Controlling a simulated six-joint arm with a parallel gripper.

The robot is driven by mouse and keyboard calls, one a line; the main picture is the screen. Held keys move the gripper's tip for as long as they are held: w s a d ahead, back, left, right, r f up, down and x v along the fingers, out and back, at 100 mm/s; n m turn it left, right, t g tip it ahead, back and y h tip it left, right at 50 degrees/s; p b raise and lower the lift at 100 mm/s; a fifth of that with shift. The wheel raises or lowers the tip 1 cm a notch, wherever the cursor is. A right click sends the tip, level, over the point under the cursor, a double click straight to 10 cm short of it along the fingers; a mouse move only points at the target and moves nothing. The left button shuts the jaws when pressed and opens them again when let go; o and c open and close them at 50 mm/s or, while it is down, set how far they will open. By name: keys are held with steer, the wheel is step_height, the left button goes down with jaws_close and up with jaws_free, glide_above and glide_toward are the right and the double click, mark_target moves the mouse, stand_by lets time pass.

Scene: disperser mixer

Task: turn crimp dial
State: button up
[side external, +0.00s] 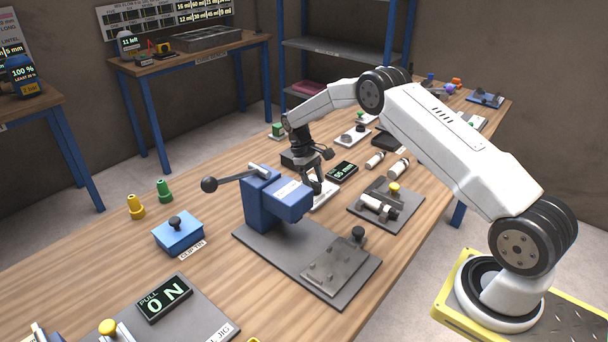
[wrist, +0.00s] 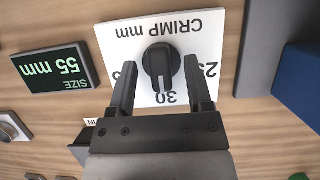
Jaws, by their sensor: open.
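The crimp dial (wrist: 160,62) is a black knob on a white plate (wrist: 112,40) marked "CRIMP mm", which appears upside down in the wrist view. Its grip bar runs nearly straight up and down in that picture, with its lower end near the "30" mark. Other numbers at the sides are partly covered by my fingers. My gripper (wrist: 159,70) is open, with one fingertip on each side of the knob and visible gaps between. In the side view my gripper (side external: 313,184) is low over the white plate (side external: 325,196), and the knob is hidden.
A display reading "55 mm" (wrist: 55,68) lies beside the plate; it also shows in the side view (side external: 341,171). A blue press (side external: 272,198) with a lever stands close by on a grey base plate (side external: 290,262). A grey fixture (side external: 385,205) and white cylinders (side external: 398,168) lie nearby.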

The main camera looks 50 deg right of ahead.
steer(key=v, duration=0.7)
steer(key=shift+r, duration=0.2)
steer(key=shift+w, duration=0.1)
steer(key=s+a+r+t, duration=0.4)
steer(key=s+a+r, duration=0.2)
steer(key=s+a, duration=0.4)
steer(key=s+a+t, duration=0.1)
steer(key=s+a, duration=0.2)
steer(key=s, duration=0.4)
steer(key=s+a+f+t, duration=0.1)
steer(key=s+a+t, duration=0.1)
steer(key=s, duration=0.6)
steer(key=shift+s+a, duration=0.15)
steer(key=shift+a, duration=0.6)
